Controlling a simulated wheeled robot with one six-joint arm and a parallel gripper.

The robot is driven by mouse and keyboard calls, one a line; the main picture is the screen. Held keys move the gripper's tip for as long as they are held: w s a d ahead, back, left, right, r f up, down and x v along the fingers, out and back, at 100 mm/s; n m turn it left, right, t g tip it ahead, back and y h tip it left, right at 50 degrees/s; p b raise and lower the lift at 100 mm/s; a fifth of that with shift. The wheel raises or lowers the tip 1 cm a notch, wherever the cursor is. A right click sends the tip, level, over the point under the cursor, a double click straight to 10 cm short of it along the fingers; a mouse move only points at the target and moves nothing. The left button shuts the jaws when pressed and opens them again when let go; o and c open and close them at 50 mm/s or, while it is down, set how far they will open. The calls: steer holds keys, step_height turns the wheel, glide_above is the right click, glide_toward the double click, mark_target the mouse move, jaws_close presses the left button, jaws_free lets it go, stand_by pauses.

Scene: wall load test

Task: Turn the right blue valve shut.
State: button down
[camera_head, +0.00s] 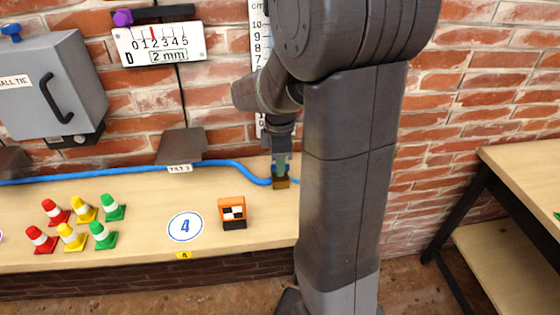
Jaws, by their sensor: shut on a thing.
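The right blue valve (274,169) sits at the right end of the blue hose, against the brick wall at the back of the wooden bench. Its brass-coloured body (281,184) shows just below. My gripper (281,166) points down from above and is shut on the valve's blue handle. The handle is mostly covered by the fingers, so its exact angle cannot be told. My arm hides the area to the right of the valve.
The blue hose (225,163) runs along the bench's back. An orange block with a checkered marker (232,212) and several red, yellow and green cones stand on the bench (150,245). A grey box (52,88) hangs at left. Another table (525,160) stands at right.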

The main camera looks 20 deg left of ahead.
steer(key=m+p, duration=0.1)
steer(key=m, duration=0.3)
steer(key=shift+m, duration=0.4)
steer(key=m, duration=0.4)
steer(key=shift+p, duration=0.4)
steer(key=m, duration=0.5)
steer(key=shift+p, duration=0.3)
steer(key=shift+m, duration=1.8)
steer(key=c, duration=1.4)
jaws_free()
steer(key=shift+c, duration=0.2)
steer(key=shift+r, duration=0.1)
